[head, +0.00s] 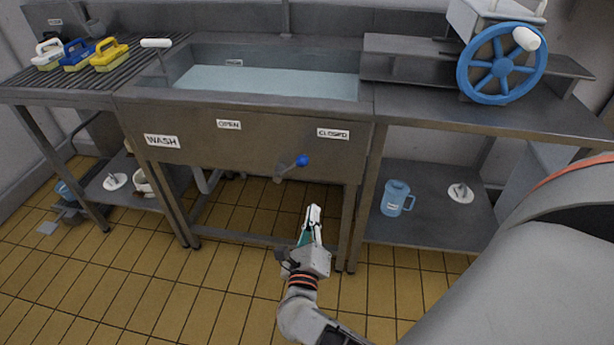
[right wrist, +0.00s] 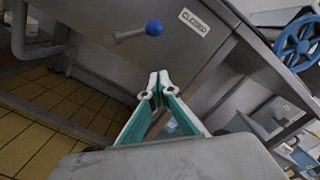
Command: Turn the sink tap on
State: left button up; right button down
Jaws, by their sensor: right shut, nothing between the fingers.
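The metal sink (head: 255,135) holds water and bears the labels WASH, OPEN and CLOSED on its front. A short lever with a blue ball knob (head: 302,160) sticks out below the front panel, its knob toward the CLOSED label's side. The knob also shows in the right wrist view (right wrist: 154,28), near the CLOSED label (right wrist: 193,22). My right gripper (head: 314,212) is shut and empty, below the knob and apart from it. In the right wrist view its fingertips (right wrist: 158,85) meet below the knob. My left gripper is out of view.
A blue handwheel (head: 502,63) stands on the right counter (head: 430,110). A blue jug (head: 395,198) is on the lower right shelf. Several brushes (head: 109,55) lie on the ribbed left drainer. A white-handled bar (head: 156,43) stands at the sink's left edge. Table legs flank the space under the sink.

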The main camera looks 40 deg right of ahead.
aim_at(294, 167)
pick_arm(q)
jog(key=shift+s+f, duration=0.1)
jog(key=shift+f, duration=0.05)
pick_arm(e)
jog(key=shift+w, duration=0.1)
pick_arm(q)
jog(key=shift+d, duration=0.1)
pick_arm(e)
jog(key=w+d+r, duration=0.3)
jog(key=w+d, duration=0.2)
jog(key=w, duration=0.4)
jog(key=shift+w+d, duration=0.25)
jog(key=shift+d, duration=0.1)
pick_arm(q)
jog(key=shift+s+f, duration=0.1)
pick_arm(e)
jog(key=shift+r, duration=0.1)
